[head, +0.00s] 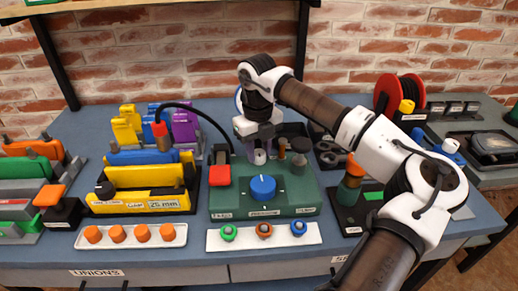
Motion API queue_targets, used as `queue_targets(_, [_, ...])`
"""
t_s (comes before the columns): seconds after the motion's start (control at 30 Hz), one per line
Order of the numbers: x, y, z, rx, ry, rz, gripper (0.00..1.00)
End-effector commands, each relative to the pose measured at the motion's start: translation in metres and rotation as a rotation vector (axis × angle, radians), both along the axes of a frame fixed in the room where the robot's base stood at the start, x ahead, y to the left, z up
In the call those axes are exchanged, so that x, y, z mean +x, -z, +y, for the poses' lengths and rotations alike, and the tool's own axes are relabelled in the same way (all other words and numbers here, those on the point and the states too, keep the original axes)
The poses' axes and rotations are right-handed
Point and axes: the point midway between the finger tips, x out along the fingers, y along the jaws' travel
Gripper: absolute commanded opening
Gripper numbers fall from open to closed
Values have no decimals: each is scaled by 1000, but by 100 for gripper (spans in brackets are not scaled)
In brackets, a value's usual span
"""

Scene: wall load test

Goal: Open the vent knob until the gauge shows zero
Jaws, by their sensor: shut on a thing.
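A green test unit (300,203) stands at the middle of the bench, with a large blue dial knob (262,188) on its front. My gripper (259,148) points down at the back of this unit, behind the blue knob. It is shut on a small pale knob (260,157), which seems to be the vent knob; the fingers hide most of it. A round blue-rimmed face (239,101), perhaps the gauge, shows only as an edge behind my arm, so its reading is hidden. A red block (219,175) with a black hose sits at the unit's left.
Small brass and dark fittings (300,146) stand just right of my gripper. A white tray with ringed parts (308,236) lies in front. Yellow and blue racks (145,176) stand left, a red reel (388,92) back right. My arm crosses the right side.

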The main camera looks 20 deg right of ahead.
Motion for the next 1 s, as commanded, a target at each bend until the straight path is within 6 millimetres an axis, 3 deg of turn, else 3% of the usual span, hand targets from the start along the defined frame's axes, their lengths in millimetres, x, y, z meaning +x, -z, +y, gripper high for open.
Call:
queue_targets(0.47, [0,1,0,-1,-139,0,9])
queue_targets(1.0, [0,0,0,-1,-632,1,9])
